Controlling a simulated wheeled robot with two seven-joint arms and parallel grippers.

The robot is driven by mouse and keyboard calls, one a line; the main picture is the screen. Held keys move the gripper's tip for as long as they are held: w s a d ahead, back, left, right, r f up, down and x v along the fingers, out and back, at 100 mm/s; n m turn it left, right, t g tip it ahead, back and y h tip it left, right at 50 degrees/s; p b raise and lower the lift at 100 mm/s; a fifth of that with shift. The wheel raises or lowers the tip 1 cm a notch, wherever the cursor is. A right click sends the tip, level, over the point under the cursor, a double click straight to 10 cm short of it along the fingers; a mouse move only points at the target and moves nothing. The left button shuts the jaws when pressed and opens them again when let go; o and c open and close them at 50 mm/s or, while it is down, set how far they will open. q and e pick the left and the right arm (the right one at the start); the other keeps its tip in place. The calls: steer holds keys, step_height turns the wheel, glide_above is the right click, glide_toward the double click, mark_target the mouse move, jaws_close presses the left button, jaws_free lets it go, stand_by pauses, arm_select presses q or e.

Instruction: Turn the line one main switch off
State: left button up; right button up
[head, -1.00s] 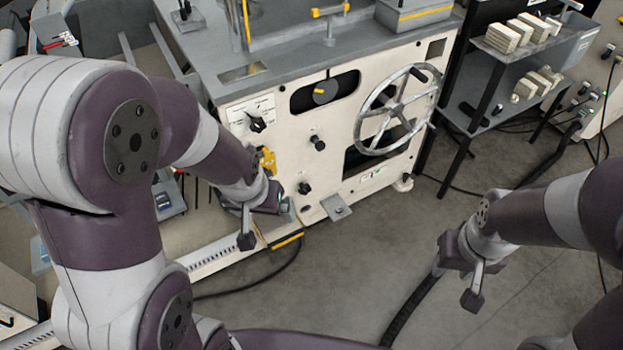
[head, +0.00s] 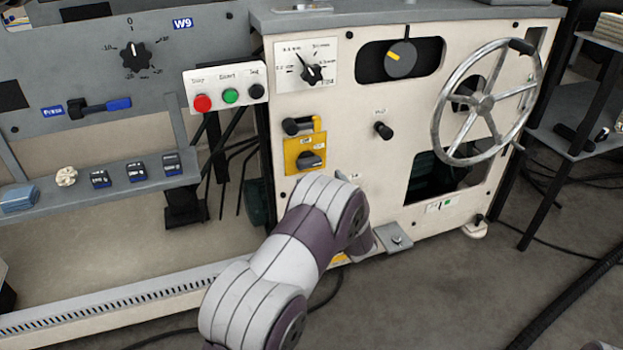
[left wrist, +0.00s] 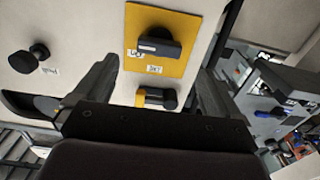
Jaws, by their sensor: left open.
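The main switch is a black rotary knob (head: 309,159) on a yellow plate (head: 292,166) on the cream machine front. Its handle lies roughly horizontal in the head view. In the left wrist view the plate (left wrist: 184,18) and the knob (left wrist: 160,46) appear upside down, with small white labels too blurred to read surely. My left gripper (left wrist: 157,70) is open and empty, its fingers either side of the view, apart from the knob. In the head view my left arm covers the panel below the plate, hiding the gripper. My right gripper is out of view.
A black cylinder with a yellow bracket (head: 302,125) sits just above the plate. A selector dial (head: 311,73), a small black knob (head: 383,130) and a large handwheel (head: 485,103) are on the same front. A push-button box (head: 226,93) stands to the left.

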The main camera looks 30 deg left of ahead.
mark_target(311, 166)
arm_select(q)
steer(key=b+x, duration=0.2)
steer(key=x, duration=0.5)
steer(key=shift+f, duration=0.15)
steer(key=shift+w+a+b, duration=0.15)
steer(key=shift+w+b, duration=0.05)
steer(key=shift+b, duration=0.1)
steer(key=c, duration=1.1)
steer(key=shift+o, duration=0.2)
